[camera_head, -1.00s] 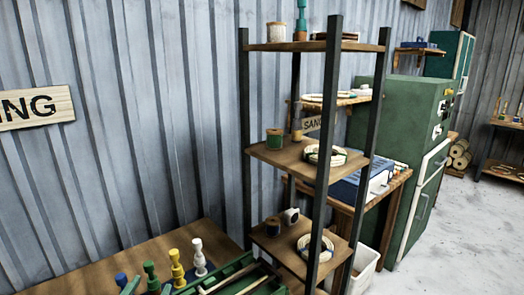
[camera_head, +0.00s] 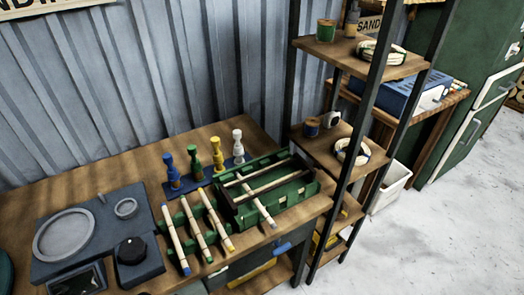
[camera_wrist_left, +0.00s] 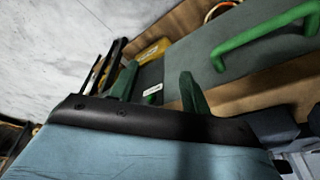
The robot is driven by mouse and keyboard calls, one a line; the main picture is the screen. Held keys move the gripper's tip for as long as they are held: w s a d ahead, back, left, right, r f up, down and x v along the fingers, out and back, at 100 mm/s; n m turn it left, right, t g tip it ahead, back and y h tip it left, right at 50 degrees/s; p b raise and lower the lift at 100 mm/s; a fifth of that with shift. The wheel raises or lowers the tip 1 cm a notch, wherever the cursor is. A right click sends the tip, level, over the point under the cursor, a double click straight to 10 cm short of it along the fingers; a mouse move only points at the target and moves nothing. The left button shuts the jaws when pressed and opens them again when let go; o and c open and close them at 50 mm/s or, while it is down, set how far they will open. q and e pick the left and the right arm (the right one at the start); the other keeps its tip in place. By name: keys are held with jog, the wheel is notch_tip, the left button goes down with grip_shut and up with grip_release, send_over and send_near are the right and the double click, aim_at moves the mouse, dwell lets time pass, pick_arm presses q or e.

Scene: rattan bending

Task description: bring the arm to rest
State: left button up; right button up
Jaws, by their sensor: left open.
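My left gripper (camera_wrist_left: 157,88) shows in the left wrist view, at the end of my pale blue wrist. Its two dark green fingers stand apart, and no object shows held between them. Beyond the fingers are a grey-green panel with a green handle (camera_wrist_left: 265,38) and a yellow object (camera_wrist_left: 152,50).
A wooden workbench (camera_head: 90,178) carries a green tray (camera_head: 300,190), rods on a green rack, coloured pegs on a blue base and a dark device (camera_head: 98,235). An open shelf (camera_head: 322,150) stands right of it. Grey floor (camera_head: 420,235) is clear farther right.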

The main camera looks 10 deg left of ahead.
pick_arm(q)
notch_tip(320, 180, down, 15)
jog(key=s+b, duration=0.2)
jog(key=s, duration=0.1)
jog(key=s+a+f+g+b, duration=0.1)
jog(key=s+a+f+b, duration=0.1)
jog(key=s+f, duration=0.6)
jog(key=s+a+f+g+b, duration=0.1)
jog(key=s+a+f+b, duration=0.1)
jog(key=s+f, duration=0.5)
notch_tip(320, 180, down, 6)
jog(key=shift+s+r+m+b, duration=0.15)
jog(key=shift+s+m+b, duration=0.2)
jog(key=shift+b, duration=0.25)
